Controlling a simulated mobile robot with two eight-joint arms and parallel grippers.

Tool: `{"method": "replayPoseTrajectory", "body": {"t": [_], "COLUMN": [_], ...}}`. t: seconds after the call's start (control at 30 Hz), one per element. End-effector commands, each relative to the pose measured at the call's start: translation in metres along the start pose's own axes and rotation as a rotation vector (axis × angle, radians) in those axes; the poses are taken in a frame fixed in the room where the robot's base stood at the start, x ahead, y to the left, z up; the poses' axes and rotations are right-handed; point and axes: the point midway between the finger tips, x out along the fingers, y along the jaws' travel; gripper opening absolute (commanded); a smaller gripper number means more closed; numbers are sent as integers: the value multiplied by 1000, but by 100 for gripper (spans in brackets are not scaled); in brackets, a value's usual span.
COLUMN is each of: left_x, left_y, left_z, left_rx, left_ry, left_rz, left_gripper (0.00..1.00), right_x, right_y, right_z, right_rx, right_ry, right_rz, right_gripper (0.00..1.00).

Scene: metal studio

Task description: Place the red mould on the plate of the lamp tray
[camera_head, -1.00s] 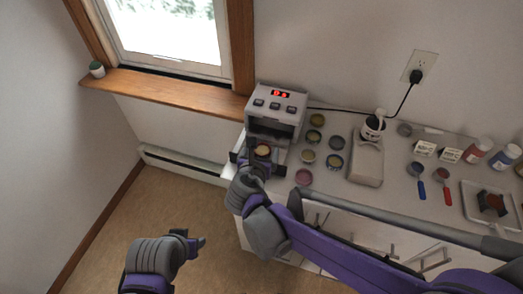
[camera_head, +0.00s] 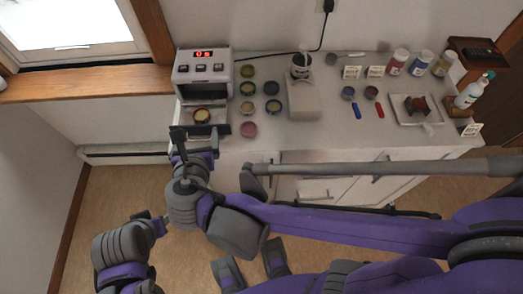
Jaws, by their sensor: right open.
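The lamp (camera_head: 202,66) is a white box with a red display at the left end of the counter. Its tray (camera_head: 220,117) is pulled out at the front. A round mould (camera_head: 202,115) with a reddish rim and pale yellow filling sits on the tray plate; it looks like the red mould. My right gripper (camera_head: 197,137) is open just in front of the tray, with the mould beyond its fingers. Its exact gap to the tray is hard to see. My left gripper (camera_head: 150,220) is low at the left, away from the counter, its fingers too unclear to judge.
Several round pots (camera_head: 272,88) and a pink disc (camera_head: 249,129) stand right of the lamp. A pale stand (camera_head: 288,100), blue and red scoops (camera_head: 371,92), a white dish (camera_head: 400,118) and bottles (camera_head: 397,62) are farther right. A cable runs behind the lamp.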

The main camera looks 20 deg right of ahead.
Motion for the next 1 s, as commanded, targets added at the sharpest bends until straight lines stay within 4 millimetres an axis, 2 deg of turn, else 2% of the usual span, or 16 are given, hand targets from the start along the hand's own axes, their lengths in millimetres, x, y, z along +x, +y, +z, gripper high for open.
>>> {"method": "replayPoseTrajectory", "body": {"t": [0.07,0.17,0.27,0.3,0.37,0.4,0.5,0.6,0.73,0.83,1.0], "left_x": [0,0,0,0,0,0,0,0,0,0,0], "left_y": [0,0,0,0,0,0,0,0,0,0,0], "left_z": [0,0,0,0,0,0,0,0,0,0,0], "left_rx": [0,0,0,0,0,0,0,0,0,0,0], "left_ry": [0,0,0,0,0,0,0,0,0,0,0], "left_rz": [0,0,0,0,0,0,0,0,0,0,0], "left_gripper": [50,50,50,50,50,50,50,50,50,50,50], "right_x": [3,11,15,14,10,5,-9,-22,-33,-37,-38], "right_y": [-9,-42,-94,-116,-146,-162,-192,-208,-217,-218,-218], "right_z": [-3,-13,-36,-46,-64,-76,-100,-118,-130,-133,-134], "right_rx": [53,267,662,859,1170,1380,1878,2290,2658,2804,2856], "right_ry": [20,87,185,220,259,276,283,257,213,193,186], "right_rz": [-14,-70,-181,-241,-341,-411,-581,-727,-861,-915,-934], "right_gripper": [92,92,92,92,92,92,92,92,92,92,92]}}
